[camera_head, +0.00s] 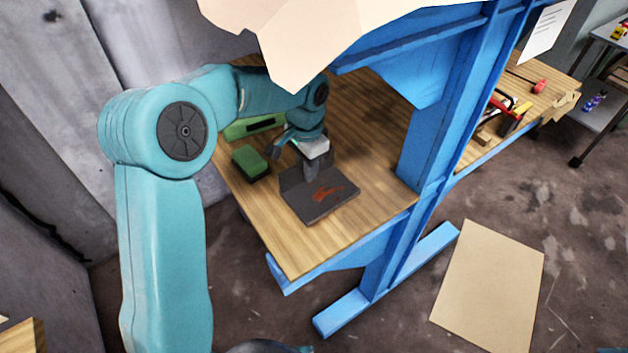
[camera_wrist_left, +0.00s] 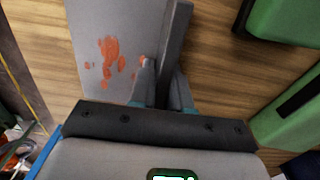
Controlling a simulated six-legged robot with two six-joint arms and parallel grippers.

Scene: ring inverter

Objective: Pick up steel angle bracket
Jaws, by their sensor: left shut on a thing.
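The steel angle bracket (camera_head: 323,196) is a dark grey L-shaped plate with orange-red stains on its flat leg. In the head view it is at the wooden tabletop's near part, with its other leg upright. My left gripper (camera_head: 311,172) comes down from above and is shut on the upright leg. In the left wrist view the bracket's flat leg (camera_wrist_left: 108,30) lies to the left, and the upright leg (camera_wrist_left: 174,45) runs between the fingers of my left gripper (camera_wrist_left: 164,88). I cannot tell whether the bracket touches the table. My right gripper is not in view.
A green block (camera_head: 250,162) and a longer green piece (camera_head: 254,126) are on the wooden tabletop (camera_head: 375,165) left of and behind the bracket. A blue steel frame (camera_head: 437,130) stands to the right. A tan panel (camera_head: 300,50) covers the top. The tabletop right of the bracket is clear.

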